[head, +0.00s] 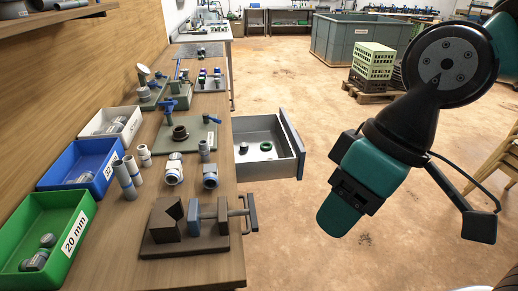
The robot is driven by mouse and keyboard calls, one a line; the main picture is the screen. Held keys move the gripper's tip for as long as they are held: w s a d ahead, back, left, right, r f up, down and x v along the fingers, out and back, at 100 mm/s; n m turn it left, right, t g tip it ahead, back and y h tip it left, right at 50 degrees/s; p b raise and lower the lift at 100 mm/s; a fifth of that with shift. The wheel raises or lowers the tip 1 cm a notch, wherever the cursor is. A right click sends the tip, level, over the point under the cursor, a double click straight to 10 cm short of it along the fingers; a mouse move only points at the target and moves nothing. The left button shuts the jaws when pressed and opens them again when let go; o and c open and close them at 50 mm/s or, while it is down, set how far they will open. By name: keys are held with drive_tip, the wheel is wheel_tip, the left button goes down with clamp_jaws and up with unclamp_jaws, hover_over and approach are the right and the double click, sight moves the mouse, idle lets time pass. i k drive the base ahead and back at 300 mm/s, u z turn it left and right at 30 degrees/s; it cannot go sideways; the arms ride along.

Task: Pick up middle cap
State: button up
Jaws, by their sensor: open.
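I cannot tell for sure which piece is the middle cap. Several small upright pieces (209,78), blue, white and dark, stand on a green plate toward the far end of the wooden bench; they are too small to tell apart clearly. My gripper (346,205) hangs over the open floor at the right, well away from the bench and these pieces. It is teal and black, points down to the left, and is open and empty. Its fingertips are hard to make out.
A green bin (22,225), blue bin (72,163) and white bin (128,121) line the bench's left side. A vise (165,222), fittings and a dark-collared plate (195,143) stand nearer. An open drawer (291,143) juts right.

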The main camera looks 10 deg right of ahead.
sight(244, 147)
drive_tip(key=z, duration=0.9)
drive_tip(key=i, duration=2.65)
drive_tip(key=u, duration=2.7)
